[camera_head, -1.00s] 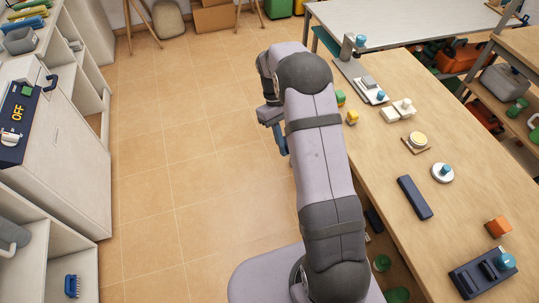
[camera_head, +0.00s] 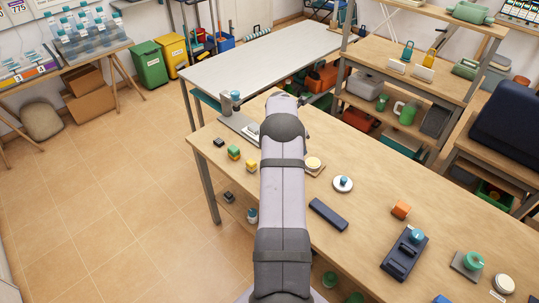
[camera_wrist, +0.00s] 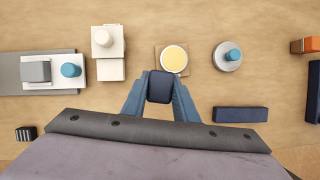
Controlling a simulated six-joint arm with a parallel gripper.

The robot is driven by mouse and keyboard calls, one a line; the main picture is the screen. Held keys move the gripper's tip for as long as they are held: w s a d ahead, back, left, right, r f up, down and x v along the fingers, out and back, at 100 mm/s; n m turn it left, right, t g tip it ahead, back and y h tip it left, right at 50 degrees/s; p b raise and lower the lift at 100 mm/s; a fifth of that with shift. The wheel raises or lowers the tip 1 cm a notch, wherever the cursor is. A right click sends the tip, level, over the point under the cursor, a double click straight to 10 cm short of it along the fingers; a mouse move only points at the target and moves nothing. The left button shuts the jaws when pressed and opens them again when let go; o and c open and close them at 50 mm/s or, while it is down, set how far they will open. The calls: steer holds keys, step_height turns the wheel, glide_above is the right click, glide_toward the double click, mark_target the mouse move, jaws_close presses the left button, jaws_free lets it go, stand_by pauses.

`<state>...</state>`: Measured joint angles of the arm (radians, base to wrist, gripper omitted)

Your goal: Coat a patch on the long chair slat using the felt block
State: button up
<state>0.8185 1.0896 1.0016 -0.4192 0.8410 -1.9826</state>
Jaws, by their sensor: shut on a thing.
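In the wrist view my gripper (camera_wrist: 160,92) has its blue fingers shut on a dark navy block with rounded corners (camera_wrist: 160,86), which appears to be the felt block. Just beyond the block is a round pale-rimmed dish with a yellow top (camera_wrist: 174,59) on a square wooden board; it also shows in the head view (camera_head: 313,163). A long dark bar (camera_wrist: 240,114), possibly the chair slat, lies to the right of the gripper and also shows in the head view (camera_head: 328,214). My arm hides the gripper in the head view.
A white disc with a blue knob (camera_wrist: 227,56) and an orange block (camera_head: 401,209) are to the right. White blocks (camera_wrist: 107,45) and a white plate with a blue knob (camera_wrist: 71,70) are to the left. Bare wood separates them on the workbench (camera_head: 370,192).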

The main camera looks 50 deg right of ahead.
steer(key=s+d+n, duration=0.1)
steer(key=s+d, duration=0.2)
steer(key=d, duration=0.2)
steer(key=shift+s+d+r+n+t, duration=0.25)
steer(key=shift+s+r+n+t, duration=0.15)
steer(key=shift+r, duration=0.05)
steer(key=shift+f+b, duration=2.2)
steer(key=shift+f, duration=0.75)
steer(key=shift+a+f, duration=0.1)
steer(key=shift+f, duration=0.5)
steer(key=shift+r, duration=0.1)
step_height(320, 180, up, 7)
steer(key=p, duration=0.5)
stand_by(0.6)
